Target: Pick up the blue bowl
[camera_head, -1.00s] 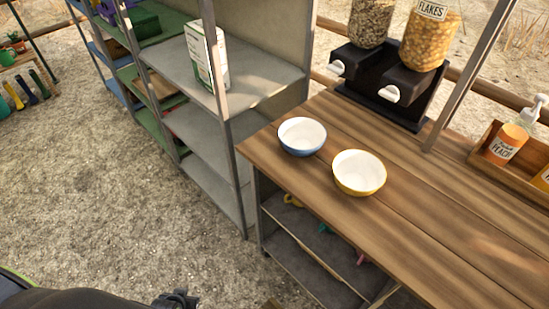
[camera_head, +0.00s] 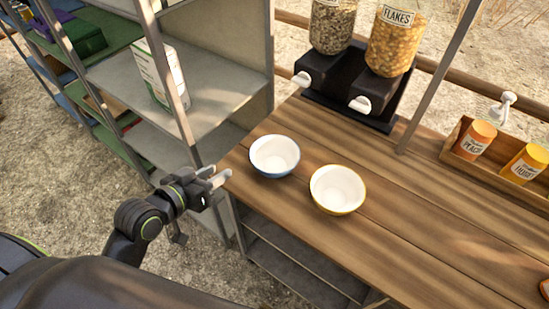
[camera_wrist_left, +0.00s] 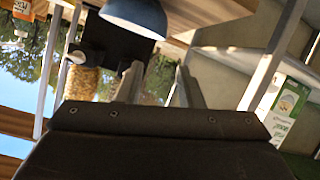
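The blue bowl (camera_head: 274,156), white inside, stands upright on the wooden counter (camera_head: 430,235) near its left edge. The yellow bowl (camera_head: 338,189) stands to its right, a little nearer. My left gripper (camera_head: 222,178) is at the counter's left edge, left of the blue bowl and apart from it. In the left wrist view its two fingers (camera_wrist_left: 160,85) are spread with nothing between them, and the blue underside of the bowl (camera_wrist_left: 137,14) shows at the top. My right gripper is not in view.
A cereal dispenser (camera_head: 350,85) stands at the back of the counter. A wooden box (camera_head: 500,177) with bottles is at the right. A metal shelf (camera_head: 225,85) holding a white carton (camera_head: 160,75) stands left of the counter, close to my left arm.

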